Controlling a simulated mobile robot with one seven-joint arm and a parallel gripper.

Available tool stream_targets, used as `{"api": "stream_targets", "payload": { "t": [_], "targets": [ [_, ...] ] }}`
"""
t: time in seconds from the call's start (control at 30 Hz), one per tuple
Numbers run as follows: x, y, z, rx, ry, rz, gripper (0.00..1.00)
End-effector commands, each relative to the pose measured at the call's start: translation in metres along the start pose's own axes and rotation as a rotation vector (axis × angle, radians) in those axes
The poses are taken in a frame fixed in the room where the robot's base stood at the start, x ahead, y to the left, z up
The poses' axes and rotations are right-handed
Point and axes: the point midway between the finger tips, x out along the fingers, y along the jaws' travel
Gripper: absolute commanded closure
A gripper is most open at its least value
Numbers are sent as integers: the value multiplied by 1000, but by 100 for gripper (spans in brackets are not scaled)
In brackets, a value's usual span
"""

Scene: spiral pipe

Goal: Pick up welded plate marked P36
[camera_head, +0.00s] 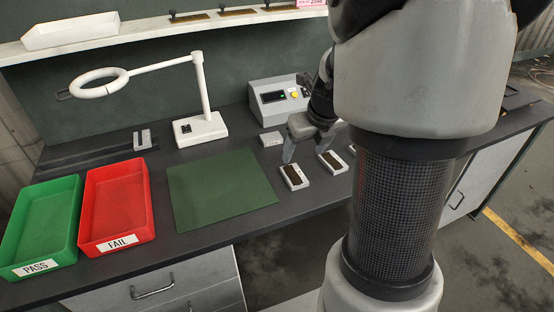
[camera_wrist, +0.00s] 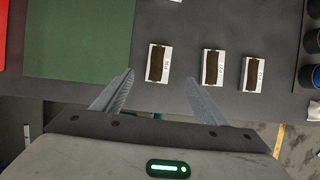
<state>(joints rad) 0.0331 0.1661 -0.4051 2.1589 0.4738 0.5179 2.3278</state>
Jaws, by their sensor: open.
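Three small white plates, each with a dark brown strip, lie in a row on the dark bench. The left plate (camera_wrist: 158,63), the middle plate (camera_wrist: 212,68) and the right plate (camera_wrist: 252,74) carry small labels; I cannot surely read which is P36. The left plate (camera_head: 294,177) and the middle plate (camera_head: 331,162) also show in the head view; my arm hides much of the right one. My gripper (camera_wrist: 159,78) is open and empty, pointing down. In the wrist view the left plate appears between and just beyond its fingertips. The gripper (camera_head: 307,150) appears above the plates in the head view.
A green mat (camera_head: 222,187) lies left of the plates. Red FAIL (camera_head: 117,205) and green PASS (camera_head: 42,227) trays stand farther left. A white ring lamp (camera_head: 201,128) and a grey instrument (camera_head: 278,98) stand behind. Dark round items (camera_wrist: 313,75) lie right of the plates.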

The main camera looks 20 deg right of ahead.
Motion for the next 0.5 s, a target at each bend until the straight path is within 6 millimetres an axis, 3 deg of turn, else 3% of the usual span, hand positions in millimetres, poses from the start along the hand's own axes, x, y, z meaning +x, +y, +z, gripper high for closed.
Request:
{"api": "stream_targets", "payload": {
  "t": [0.03, 0.2, 0.5],
  "targets": [
    [18, -1, -3, 1, 3, 0, 34],
    [49, -1, -2, 0, 1, 0, 34],
    [68, 0, -1, -2, -1, 0, 34]
  ]
}}
